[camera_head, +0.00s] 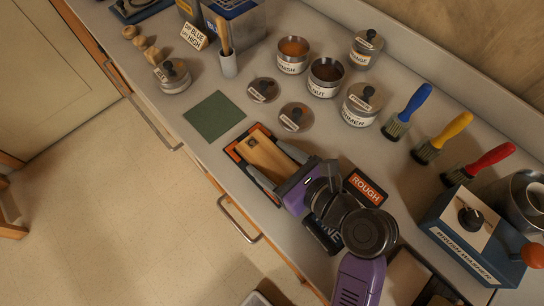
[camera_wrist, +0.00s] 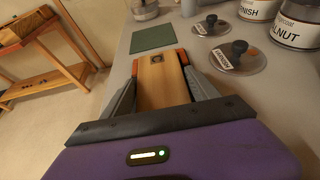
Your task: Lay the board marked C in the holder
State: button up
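A bare wooden board (camera_head: 265,157) lies over a black tray-like holder with orange edges (camera_head: 233,155). My gripper (camera_head: 267,160) straddles the board, one grey finger along each long side. The fingers are close to the board's edges; whether they press on it is unclear. My wrist hides the near end. I cannot tell whether the board rests fully in the holder.
A green mat (camera_head: 214,116) lies beyond the holder. Lids (camera_head: 296,117), open tins (camera_head: 326,76) and a lidded primer tin (camera_head: 361,104) stand behind. A ROUGH block (camera_head: 366,188) sits close right of my gripper. Brushes (camera_head: 442,137) and a blue brush washer (camera_head: 465,235) are farther right.

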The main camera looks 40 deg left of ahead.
jog(key=shift+o, duration=1.2)
jog(key=shift+r, duration=0.1)
jog(key=shift+d+r, duration=0.15)
jog(key=shift+d, duration=0.15)
jog(key=v, duration=1.1)
jog(key=shift+d, duration=0.2)
